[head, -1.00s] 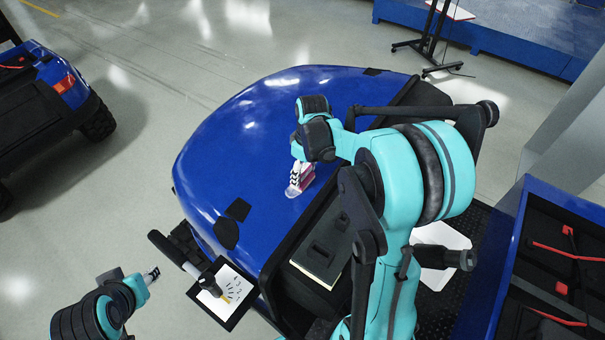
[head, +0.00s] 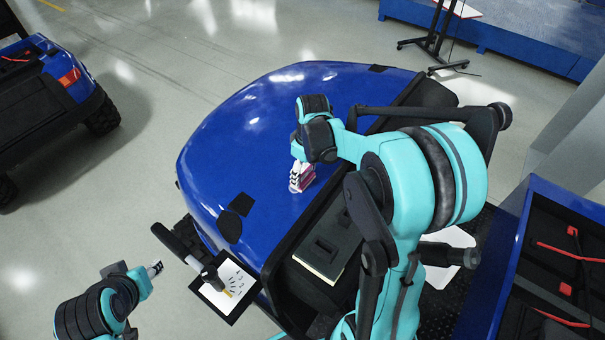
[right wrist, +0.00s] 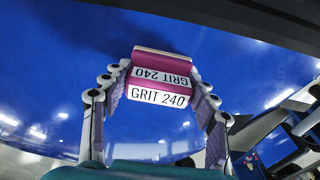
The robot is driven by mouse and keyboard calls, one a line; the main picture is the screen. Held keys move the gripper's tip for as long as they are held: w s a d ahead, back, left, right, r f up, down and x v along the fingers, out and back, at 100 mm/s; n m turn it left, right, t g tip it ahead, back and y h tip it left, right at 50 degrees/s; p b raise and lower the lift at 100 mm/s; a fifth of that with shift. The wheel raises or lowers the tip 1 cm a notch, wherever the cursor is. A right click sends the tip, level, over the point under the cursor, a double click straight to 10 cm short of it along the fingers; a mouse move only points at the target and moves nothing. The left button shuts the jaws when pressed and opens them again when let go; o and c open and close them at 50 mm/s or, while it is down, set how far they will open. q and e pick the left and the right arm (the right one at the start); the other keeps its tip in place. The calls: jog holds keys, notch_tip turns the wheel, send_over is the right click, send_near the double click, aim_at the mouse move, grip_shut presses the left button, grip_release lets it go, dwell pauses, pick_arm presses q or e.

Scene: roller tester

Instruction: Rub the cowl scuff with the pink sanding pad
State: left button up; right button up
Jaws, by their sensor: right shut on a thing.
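The blue cowl (head: 262,125) is a broad glossy curved hood in the middle of the head view; it also fills the upper right wrist view (right wrist: 60,60). My right gripper (head: 299,178) is shut on the pink sanding pad (head: 308,176), low over the cowl's right part. In the right wrist view the pad (right wrist: 160,97) sits between both fingers, pink and white, marked GRIT 240. Its underside is hidden, so I cannot tell whether it touches the cowl. I cannot make out the scuff now. My left gripper (head: 155,268) is away at lower left, its opening unclear.
A white card with marks in a black frame (head: 227,288) is at the cowl's lower front edge. A blue tray with red-handled tools (head: 560,250) is at right.

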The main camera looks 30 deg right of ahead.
jog(key=shift+w+d, duration=0.1)
jog(key=shift+d, duration=0.15)
jog(key=shift+w+d, duration=0.35)
jog(key=shift+d, duration=0.3)
jog(key=shift+s+a+r, duration=0.1)
jog(key=shift+s+a, duration=0.25)
jog(key=shift+a, duration=0.35)
jog(key=shift+s+a, duration=0.4)
jog(key=shift+a, duration=0.35)
jog(key=shift+w+d, duration=0.45)
jog(key=shift+d, duration=0.35)
jog(key=shift+w+d+f+b, duration=0.1)
jog(key=shift+w+d+b, duration=0.1)
jog(key=shift+d, duration=0.15)
jog(key=shift+w+d+f+b, duration=0.1)
jog(key=shift+d+b, duration=0.1)
jog(key=shift+d, duration=0.1)
jog(key=shift+r, duration=0.15)
